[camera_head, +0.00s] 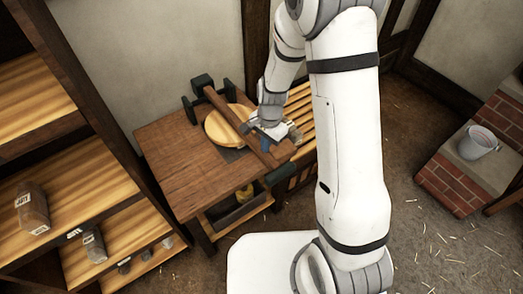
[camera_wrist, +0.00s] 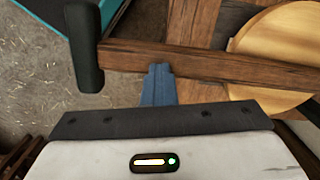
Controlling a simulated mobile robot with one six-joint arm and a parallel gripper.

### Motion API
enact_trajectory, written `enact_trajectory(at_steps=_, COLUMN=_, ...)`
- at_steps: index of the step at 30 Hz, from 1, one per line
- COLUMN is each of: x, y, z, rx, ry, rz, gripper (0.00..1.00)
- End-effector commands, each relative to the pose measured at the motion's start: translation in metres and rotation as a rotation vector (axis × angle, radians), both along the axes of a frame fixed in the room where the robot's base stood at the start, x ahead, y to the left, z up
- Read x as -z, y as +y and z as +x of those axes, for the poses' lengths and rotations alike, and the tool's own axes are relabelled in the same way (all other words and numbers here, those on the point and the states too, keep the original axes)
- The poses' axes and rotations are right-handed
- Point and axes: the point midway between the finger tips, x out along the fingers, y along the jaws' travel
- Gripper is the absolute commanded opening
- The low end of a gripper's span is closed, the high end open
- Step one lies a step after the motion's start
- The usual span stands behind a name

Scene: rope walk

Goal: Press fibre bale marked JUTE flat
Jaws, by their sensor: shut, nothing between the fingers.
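A wooden press stands on the dark wooden table (camera_head: 180,165), with a long lever (camera_head: 230,115) lying across a round pale wooden plate (camera_head: 215,128). My gripper (camera_head: 265,145) is at the lever's near end. In the wrist view, my gripper's blue fingers (camera_wrist: 158,84) are together and empty, with their tips at the edge of the lever (camera_wrist: 205,63); I cannot tell whether they touch it. The round plate (camera_wrist: 280,45) lies to the right. No bale shows under the plate, and I see no readable JUTE mark.
Shelves at left hold a brown labelled bundle (camera_head: 33,208) and another labelled bundle (camera_head: 94,246) lower down. A slatted bench (camera_head: 300,118) adjoins the table. The straw-strewn floor between is clear.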

Motion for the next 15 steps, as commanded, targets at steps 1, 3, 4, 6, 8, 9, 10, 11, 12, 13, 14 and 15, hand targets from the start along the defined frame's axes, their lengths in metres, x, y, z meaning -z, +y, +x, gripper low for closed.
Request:
enact_trajectory(at_steps=1, x=0.013, y=-0.013, z=0.005, rx=0.007, ry=0.001, rz=-0.010, gripper=0.00)
enact_trajectory(at_steps=3, x=0.015, y=-0.014, z=0.007, rx=0.009, ry=0.002, rz=-0.010, gripper=0.00)
enact_trajectory(at_steps=4, x=0.015, y=-0.014, z=0.008, rx=0.009, ry=0.003, rz=-0.010, gripper=0.00)
enact_trajectory(at_steps=6, x=0.015, y=-0.014, z=0.009, rx=0.010, ry=0.003, rz=-0.010, gripper=0.00)
enact_trajectory(at_steps=8, x=0.015, y=-0.014, z=0.009, rx=0.010, ry=0.003, rz=-0.010, gripper=0.00)
enact_trajectory(at_steps=9, x=0.013, y=-0.014, z=0.009, rx=0.010, ry=0.002, rz=-0.010, gripper=0.00)
enact_trajectory(at_steps=10, x=0.012, y=-0.014, z=0.009, rx=0.011, ry=0.002, rz=-0.010, gripper=0.00)
enact_trajectory(at_steps=11, x=0.009, y=-0.015, z=0.009, rx=0.011, ry=0.002, rz=-0.010, gripper=0.00)
enact_trajectory(at_steps=12, x=0.005, y=-0.015, z=0.008, rx=0.013, ry=0.000, rz=-0.010, gripper=0.00)
enact_trajectory(at_steps=13, x=0.001, y=-0.015, z=0.007, rx=0.014, ry=-0.002, rz=-0.009, gripper=0.00)
enact_trajectory(at_steps=14, x=-0.004, y=-0.015, z=0.006, rx=0.014, ry=-0.005, rz=-0.009, gripper=0.00)
enact_trajectory(at_steps=15, x=-0.013, y=-0.016, z=0.004, rx=0.015, ry=-0.010, rz=-0.009, gripper=0.00)
